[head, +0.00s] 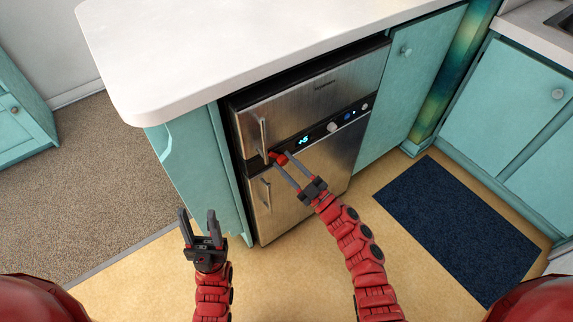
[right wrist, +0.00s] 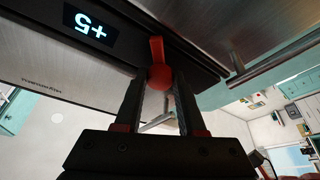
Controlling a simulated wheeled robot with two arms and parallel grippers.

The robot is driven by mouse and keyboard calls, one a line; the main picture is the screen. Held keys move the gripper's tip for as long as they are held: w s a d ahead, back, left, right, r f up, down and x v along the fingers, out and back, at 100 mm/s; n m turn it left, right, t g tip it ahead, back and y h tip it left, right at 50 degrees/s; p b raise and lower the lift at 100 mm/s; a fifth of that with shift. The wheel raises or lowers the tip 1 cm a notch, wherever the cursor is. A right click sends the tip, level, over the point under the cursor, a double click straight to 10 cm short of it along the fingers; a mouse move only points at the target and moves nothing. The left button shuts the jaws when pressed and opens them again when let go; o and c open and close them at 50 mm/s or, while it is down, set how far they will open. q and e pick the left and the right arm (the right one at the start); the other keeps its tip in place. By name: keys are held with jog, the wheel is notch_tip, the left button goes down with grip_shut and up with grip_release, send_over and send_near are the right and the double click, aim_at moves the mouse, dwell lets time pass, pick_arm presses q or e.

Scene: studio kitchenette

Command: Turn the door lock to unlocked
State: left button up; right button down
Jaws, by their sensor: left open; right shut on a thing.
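The door lock, a small red lever on a round base (head: 281,157), sits on the dark strip between the two doors of the steel fridge (head: 305,97). My right gripper (head: 277,161) is shut on the red door lock. In the right wrist view the lock (right wrist: 157,50) sits between the fingertips, its lever pointing toward the top of the picture. The fingers partly hide its base. My left gripper (head: 198,213) is open and empty, low in front of the teal cabinet side, away from the fridge.
A vertical upper door handle (head: 263,135) is close beside the right fingertips, with a lower handle (head: 266,192) below. The display (head: 303,140) reads +5, with knobs to its right. A white counter (head: 240,45) overhangs the fridge. A dark blue mat (head: 455,225) lies on the open floor.

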jog(key=n+g, duration=0.1)
jog(key=n, duration=0.2)
jog(key=n+g, duration=0.1)
jog(key=n, duration=0.2)
jog(key=shift+g+y+b, duration=0.3)
jog(key=shift+b, duration=0.1)
jog(key=shift+w+d+r+n+g+b, duration=0.1)
jog(key=shift+n+g+b, duration=0.3)
jog(key=shift+n, duration=1)
jog(key=shift+d+r+n+g+b, duration=0.1)
jog(key=shift+n+g, duration=0.6)
jog(key=shift+n, duration=0.7)
jog(key=c, duration=0.5)
grip_release()
jog(key=p+v, duration=0.1)
jog(key=v, duration=1.6)
jog(key=shift+s+r+p, duration=0.25)
jog(key=shift+r+p, duration=0.1)
